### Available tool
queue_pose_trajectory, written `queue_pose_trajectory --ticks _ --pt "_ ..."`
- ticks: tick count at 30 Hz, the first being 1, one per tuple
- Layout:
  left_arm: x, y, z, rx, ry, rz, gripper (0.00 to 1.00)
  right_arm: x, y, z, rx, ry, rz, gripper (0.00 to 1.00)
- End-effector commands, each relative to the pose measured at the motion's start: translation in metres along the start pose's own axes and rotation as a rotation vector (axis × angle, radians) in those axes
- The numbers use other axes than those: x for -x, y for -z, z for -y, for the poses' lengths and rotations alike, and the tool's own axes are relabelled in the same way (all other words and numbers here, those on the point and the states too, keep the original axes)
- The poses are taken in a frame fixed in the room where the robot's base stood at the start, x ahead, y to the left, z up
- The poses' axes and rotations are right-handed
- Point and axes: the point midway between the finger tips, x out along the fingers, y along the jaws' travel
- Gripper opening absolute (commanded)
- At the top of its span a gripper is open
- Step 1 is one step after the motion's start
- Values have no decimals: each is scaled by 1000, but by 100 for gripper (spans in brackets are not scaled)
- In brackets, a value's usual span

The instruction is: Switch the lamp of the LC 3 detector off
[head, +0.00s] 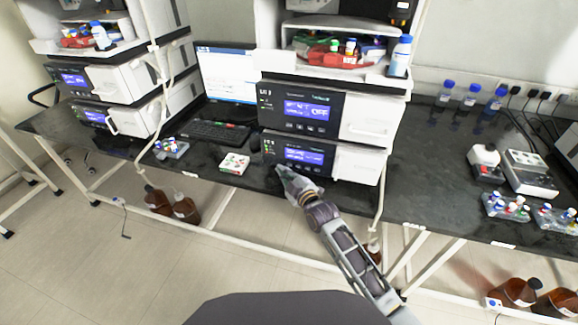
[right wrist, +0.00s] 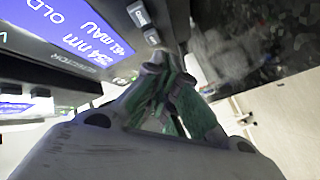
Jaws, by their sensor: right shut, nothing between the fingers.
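The LC 3 stack stands in the middle of the head view. Its lower module, the detector (head: 303,157), has a lit blue display and a white panel on its right. In the right wrist view the detector's display (right wrist: 82,38) reads "254 nm" and "mAU", and "DETECTOR" is printed on the frame. A small grey button (right wrist: 139,14) sits beside the display. My right gripper (head: 282,170) is shut and empty, low at the detector's front left. Its fingertips (right wrist: 162,72) are close to the front; I cannot tell whether they touch it. My left gripper is out of view.
The upper LC 3 module (head: 308,110) has a display that seems to read "OFF". Another stack (head: 110,95) stands at left.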

Motion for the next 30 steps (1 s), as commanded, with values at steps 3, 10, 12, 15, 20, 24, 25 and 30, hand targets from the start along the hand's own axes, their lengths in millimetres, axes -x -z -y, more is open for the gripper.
queue_pose_trajectory --ticks 3,10,12,15,20,24,25,30 --pt "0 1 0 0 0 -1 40 0 0 0 0 0 0 0" --pt "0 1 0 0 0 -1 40 0 0 0 0 0 0 0" --pt "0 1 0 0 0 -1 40 0 0 0 0 0 0 0" --pt "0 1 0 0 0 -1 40 0 0 0 0 0 0 0" --pt "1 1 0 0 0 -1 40 -2 -2 -2 2 0 0 0" --pt "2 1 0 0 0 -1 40 -5 -3 -4 1 0 0 0" --pt "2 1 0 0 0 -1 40 -5 -4 -4 1 0 0 0" --pt "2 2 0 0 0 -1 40 -6 -4 -4 0 0 0 0"
